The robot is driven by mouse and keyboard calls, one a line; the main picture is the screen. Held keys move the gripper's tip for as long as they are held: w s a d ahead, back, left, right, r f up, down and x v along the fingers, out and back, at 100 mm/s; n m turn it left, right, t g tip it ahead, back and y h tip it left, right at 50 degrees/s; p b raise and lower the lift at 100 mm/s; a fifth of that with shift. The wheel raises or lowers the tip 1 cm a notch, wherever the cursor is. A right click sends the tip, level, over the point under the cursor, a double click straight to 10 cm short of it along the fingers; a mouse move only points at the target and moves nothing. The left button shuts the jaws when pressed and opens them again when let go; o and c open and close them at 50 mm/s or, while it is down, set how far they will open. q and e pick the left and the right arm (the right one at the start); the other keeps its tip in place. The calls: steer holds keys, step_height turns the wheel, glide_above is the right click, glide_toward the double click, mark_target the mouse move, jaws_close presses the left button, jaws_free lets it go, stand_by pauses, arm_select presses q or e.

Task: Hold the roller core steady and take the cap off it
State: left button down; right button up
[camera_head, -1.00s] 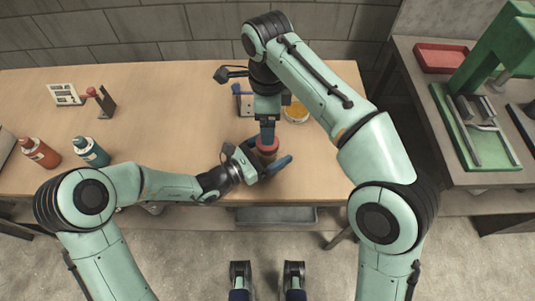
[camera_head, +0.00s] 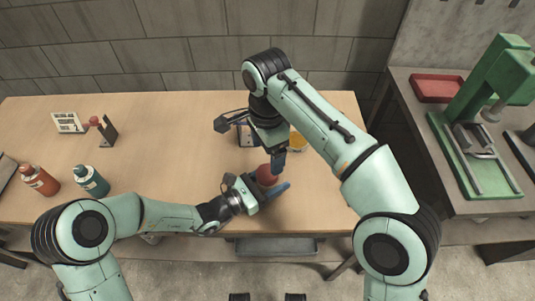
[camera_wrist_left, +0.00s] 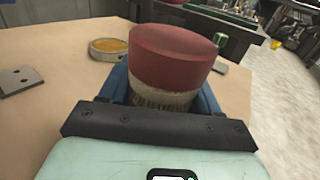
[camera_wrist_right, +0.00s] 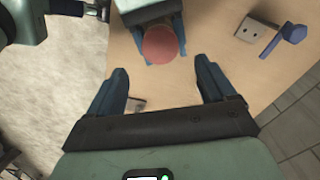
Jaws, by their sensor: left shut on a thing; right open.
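The roller core (camera_wrist_left: 160,98), with a pale, mesh-like side, stands between the blue fingers of my left gripper (camera_head: 264,188), which is shut on it. The red cap (camera_wrist_left: 175,55) sits on top of the core. The cap also shows in the head view (camera_head: 267,175) and the right wrist view (camera_wrist_right: 160,44). My right gripper (camera_wrist_right: 162,72) is open and empty, above and apart from the cap. In the head view the right gripper (camera_head: 278,160) is tilted and its fingers overlap each other. The core's lower part is hidden by the left gripper.
An orange bottle (camera_head: 40,180) and a teal bottle (camera_head: 92,181) are at the left. A green press (camera_head: 480,125) and red tray (camera_head: 436,88) stand on the right bench.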

mark_target(268, 172)
steer(key=n, duration=0.3)
steer(key=shift+f, duration=3.95)
